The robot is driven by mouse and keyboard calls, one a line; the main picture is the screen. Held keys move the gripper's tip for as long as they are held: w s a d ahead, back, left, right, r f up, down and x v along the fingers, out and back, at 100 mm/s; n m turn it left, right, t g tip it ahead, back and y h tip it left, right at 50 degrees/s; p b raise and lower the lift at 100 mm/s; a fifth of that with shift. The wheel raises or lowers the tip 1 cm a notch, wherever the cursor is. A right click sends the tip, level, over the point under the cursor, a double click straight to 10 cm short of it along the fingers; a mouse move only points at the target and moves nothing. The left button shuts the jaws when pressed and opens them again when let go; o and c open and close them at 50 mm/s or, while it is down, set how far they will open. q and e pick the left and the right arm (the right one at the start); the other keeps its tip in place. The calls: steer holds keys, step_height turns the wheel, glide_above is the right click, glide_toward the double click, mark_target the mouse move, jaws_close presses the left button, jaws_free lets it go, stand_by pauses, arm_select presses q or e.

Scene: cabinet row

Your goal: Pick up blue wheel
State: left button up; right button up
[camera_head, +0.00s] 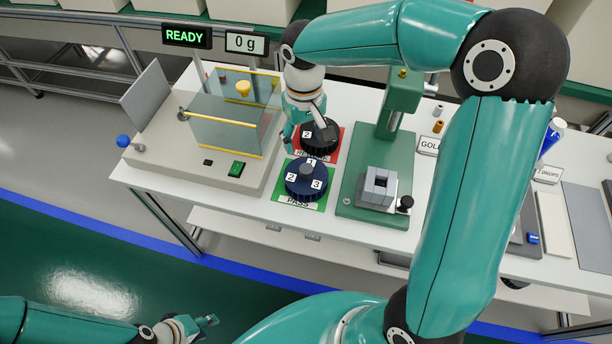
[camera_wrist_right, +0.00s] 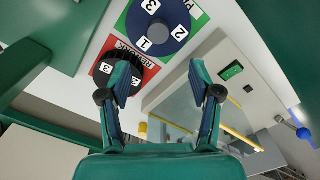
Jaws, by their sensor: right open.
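The blue wheel (camera_head: 304,182), dark blue with white labels 1, 2 and 3, lies flat on the green PASS mat (camera_head: 283,199). In the right wrist view the blue wheel (camera_wrist_right: 168,30) is at the top, beyond the fingertips. My right gripper (camera_head: 305,130) is open and empty, above the bench beside the black wheel and behind the blue wheel in the head view. Its two spread fingers (camera_wrist_right: 160,75) show in the wrist view. My left gripper (camera_head: 208,321) is low at the left, away from the bench; its fingers are too small to judge.
A black wheel (camera_head: 326,142) sits on the red REWORK mat (camera_head: 342,150). A balance with a glass case (camera_head: 232,125) stands to the left. A green press (camera_head: 352,190) holding a grey block (camera_head: 380,183) stands to the right.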

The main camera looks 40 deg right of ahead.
glide_above(306, 168)
steer(key=f, duration=0.5)
steer(key=shift+w+f, duration=0.15)
steer(key=shift+w, duration=0.1)
steer(key=shift+s+f+p, duration=0.15)
steer(key=shift+f+p, duration=0.05)
steer(key=shift+f, duration=1.4)
steer(key=shift+s+f+p, duration=0.1)
steer(key=shift+f+p, duration=0.05)
steer(key=shift+f, duration=1.4)
steer(key=shift+c, duration=0.2)
jaws_close()
